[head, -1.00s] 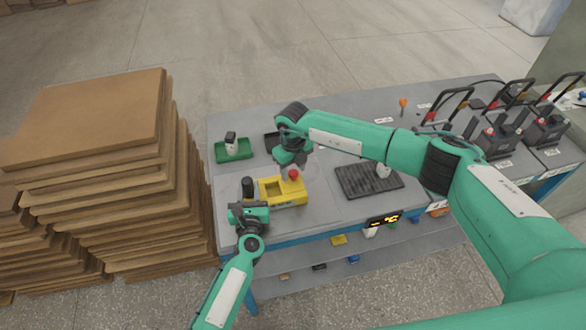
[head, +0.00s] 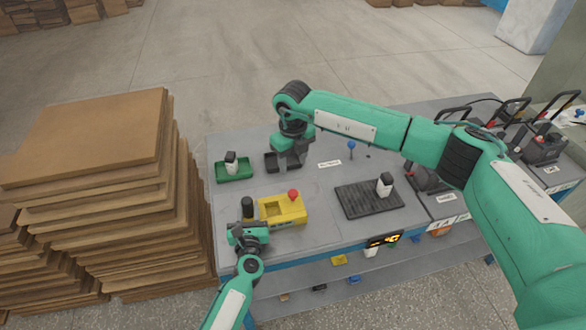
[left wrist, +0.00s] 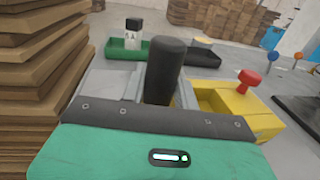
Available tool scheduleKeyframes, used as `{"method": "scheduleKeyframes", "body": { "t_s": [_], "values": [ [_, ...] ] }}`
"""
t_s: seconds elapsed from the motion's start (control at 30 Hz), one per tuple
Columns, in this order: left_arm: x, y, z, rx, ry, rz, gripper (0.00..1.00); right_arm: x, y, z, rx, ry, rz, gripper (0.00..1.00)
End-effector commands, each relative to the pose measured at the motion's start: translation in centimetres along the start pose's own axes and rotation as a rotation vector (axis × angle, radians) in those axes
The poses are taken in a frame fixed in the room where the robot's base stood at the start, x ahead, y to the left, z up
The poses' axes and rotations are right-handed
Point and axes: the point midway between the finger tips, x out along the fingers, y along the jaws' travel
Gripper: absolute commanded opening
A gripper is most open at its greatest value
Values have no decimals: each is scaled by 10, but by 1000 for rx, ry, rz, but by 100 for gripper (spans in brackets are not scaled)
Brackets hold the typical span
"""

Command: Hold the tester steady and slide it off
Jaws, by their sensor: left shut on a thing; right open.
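The yellow tester (head: 285,212), with a red knob on top and an open recess, sits on the grey table. It also shows in the left wrist view (left wrist: 250,117). A black upright post (head: 247,206) stands at its left side, and my left gripper (head: 248,226) is shut on it; the post fills the middle of the left wrist view (left wrist: 163,70). The finger contact is partly hidden by the gripper body. My right gripper (head: 292,160) is open, pointing down behind the tester, beside the small black tray (head: 270,164) and partly covering it. No battery shows in the recess.
A green tray (head: 222,178) with a white, black-topped battery (head: 231,160) stands at left. A black ribbed mat (head: 360,206) bears another battery (head: 385,184). Stacked cardboard (head: 90,130) rises close left of the table. Chargers (head: 540,145) stand at right.

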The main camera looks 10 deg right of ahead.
Motion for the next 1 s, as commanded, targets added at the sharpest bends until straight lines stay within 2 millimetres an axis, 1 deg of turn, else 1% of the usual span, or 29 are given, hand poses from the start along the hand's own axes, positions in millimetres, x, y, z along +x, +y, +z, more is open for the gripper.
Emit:
{"method": "scheduleKeyframes", "body": {
  "t_s": [0.37, 0.4, 0.47, 0.5, 0.83, 0.93, 1.0],
  "values": [
    [0, 0, 0, 1, 0, 0, 0, -2, 0, 0, 0, 0, 0, 50],
    [0, 0, 0, 1, 0, 0, 36, -1, 0, 0, 0, 0, 0, 50],
    [0, 0, 0, 0, 0, 0, 48, -1, 0, 0, 0, 0, 0, 50],
    [0, 0, 0, 0, 0, 0, 56, -1, 0, 0, 0, 0, 0, 50],
    [-2, 0, 0, 0, 0, 0, 56, -1, 0, 0, -1, 0, 0, 50],
    [-9, 0, 0, 0, 0, 0, 56, -1, 0, 0, -1, 0, 0, 50],
    [-18, 0, -1, 0, 1, 0, 56, -1, 0, 0, -1, 0, 0, 50]
  ]
}}
